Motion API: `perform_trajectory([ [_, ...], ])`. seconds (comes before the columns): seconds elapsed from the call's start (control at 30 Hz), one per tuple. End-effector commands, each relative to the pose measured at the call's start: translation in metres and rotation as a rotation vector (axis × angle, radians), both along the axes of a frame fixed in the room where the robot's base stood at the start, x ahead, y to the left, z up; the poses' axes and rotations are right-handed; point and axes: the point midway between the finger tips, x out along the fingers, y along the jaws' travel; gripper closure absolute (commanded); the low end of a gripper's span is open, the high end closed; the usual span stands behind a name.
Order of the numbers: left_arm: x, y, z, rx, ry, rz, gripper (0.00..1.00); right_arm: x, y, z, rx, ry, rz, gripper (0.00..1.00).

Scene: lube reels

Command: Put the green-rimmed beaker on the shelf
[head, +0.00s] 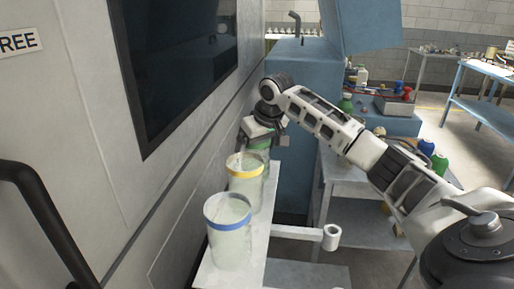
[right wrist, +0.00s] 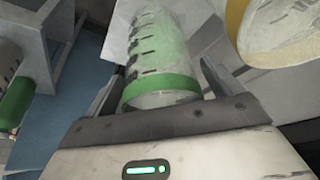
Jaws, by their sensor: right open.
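The green-rimmed beaker (head: 258,148) stands at the far end of a narrow white shelf (head: 262,222), mostly hidden by my right gripper (head: 264,134) in the head view. In the right wrist view the beaker (right wrist: 160,75) is clear, with its green rim (right wrist: 160,90) toward the gripper. My right gripper (right wrist: 160,92) is open, with one finger on each side of the rim; I cannot tell whether either finger touches it. My left gripper is not in view.
A yellow-rimmed beaker (head: 245,178) stands just nearer on the shelf, close to the right gripper. A blue-rimmed beaker (head: 229,232) stands nearer still. The grey machine wall (head: 110,170) borders the left. A blue cabinet (head: 300,110) and a cluttered bench (head: 352,178) are at right.

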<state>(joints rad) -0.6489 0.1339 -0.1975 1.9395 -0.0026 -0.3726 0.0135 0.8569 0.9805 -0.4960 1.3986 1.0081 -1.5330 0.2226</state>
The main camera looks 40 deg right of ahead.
Motion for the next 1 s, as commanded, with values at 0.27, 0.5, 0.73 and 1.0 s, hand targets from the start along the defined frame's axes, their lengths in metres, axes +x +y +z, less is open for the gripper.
perform_trajectory([
  [0.27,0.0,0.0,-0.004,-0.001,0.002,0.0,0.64,-0.017,0.001,0.045,-0.002,-0.006,0.0,0.1],
  [0.5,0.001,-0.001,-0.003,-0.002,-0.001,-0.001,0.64,-0.036,0.004,0.09,-0.001,-0.005,0.0,0.1],
  [0.73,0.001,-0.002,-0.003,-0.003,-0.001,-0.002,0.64,-0.045,0.005,0.11,0.0,-0.002,0.0,0.1],
  [1.0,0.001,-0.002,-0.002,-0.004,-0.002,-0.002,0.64,-0.046,0.005,0.112,-0.001,-0.001,0.0,0.1],
])
